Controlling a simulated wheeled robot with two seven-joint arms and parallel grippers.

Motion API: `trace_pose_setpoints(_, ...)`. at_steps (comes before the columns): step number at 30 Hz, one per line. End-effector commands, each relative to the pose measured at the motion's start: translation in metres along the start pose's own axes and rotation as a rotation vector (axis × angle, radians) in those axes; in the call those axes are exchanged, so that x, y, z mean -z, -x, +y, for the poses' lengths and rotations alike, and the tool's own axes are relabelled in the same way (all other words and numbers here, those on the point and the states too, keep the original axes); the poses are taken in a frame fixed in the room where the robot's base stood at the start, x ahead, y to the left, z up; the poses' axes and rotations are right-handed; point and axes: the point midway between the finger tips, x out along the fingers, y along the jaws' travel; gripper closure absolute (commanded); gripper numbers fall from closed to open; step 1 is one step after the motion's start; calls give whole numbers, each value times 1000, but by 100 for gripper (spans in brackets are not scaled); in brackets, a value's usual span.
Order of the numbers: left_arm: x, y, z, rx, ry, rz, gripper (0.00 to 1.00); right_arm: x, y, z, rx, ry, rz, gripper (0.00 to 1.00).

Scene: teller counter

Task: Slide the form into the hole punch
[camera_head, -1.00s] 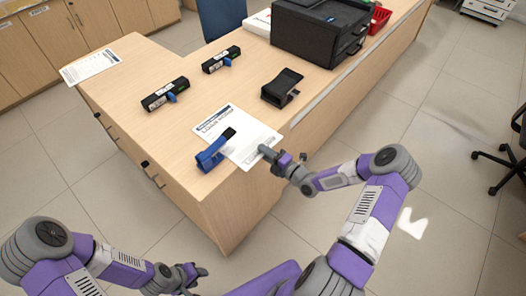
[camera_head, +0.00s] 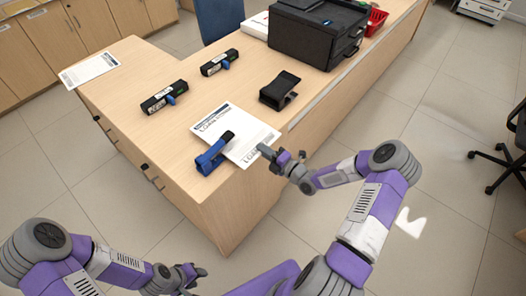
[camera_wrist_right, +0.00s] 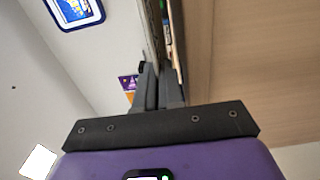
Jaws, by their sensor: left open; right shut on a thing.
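The form (camera_head: 240,130), a white printed sheet, lies on the counter near its front corner. A blue device with a dark base (camera_head: 213,154), which looks like the hole punch, stands at the form's left side. It overlaps the form's edge in the head view; I cannot tell how deep the sheet sits in it. My right gripper (camera_head: 265,150) is shut on the form's right edge at the counter's edge. In the right wrist view its fingers (camera_wrist_right: 158,72) are close together, and the sheet is hard to make out. My left gripper (camera_head: 191,273) is open and empty, low in front of the counter.
A black desk device (camera_head: 279,91) stands behind the form. Two black-and-blue devices (camera_head: 164,97) (camera_head: 219,62) stand further back. The counter (camera_head: 150,140) is bare left of the form.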

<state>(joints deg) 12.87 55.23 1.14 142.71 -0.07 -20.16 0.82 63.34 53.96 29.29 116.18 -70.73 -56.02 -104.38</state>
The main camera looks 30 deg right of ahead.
Motion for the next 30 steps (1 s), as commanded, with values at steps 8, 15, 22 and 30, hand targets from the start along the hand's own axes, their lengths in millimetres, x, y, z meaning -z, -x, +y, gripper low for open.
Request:
trace_pose_setpoints(8,0,0,0,0,0,-1,57,0,5,0,2,-1,-1,100)
trace_pose_setpoints(15,-1,10,4,0,0,-1,57,0,37,13,3,2,-1,100)
trace_pose_setpoints(22,-1,18,7,0,0,-1,57,-1,70,24,3,0,-1,100)
trace_pose_setpoints(30,-1,27,10,0,0,0,57,-1,108,39,-1,-1,-2,100)
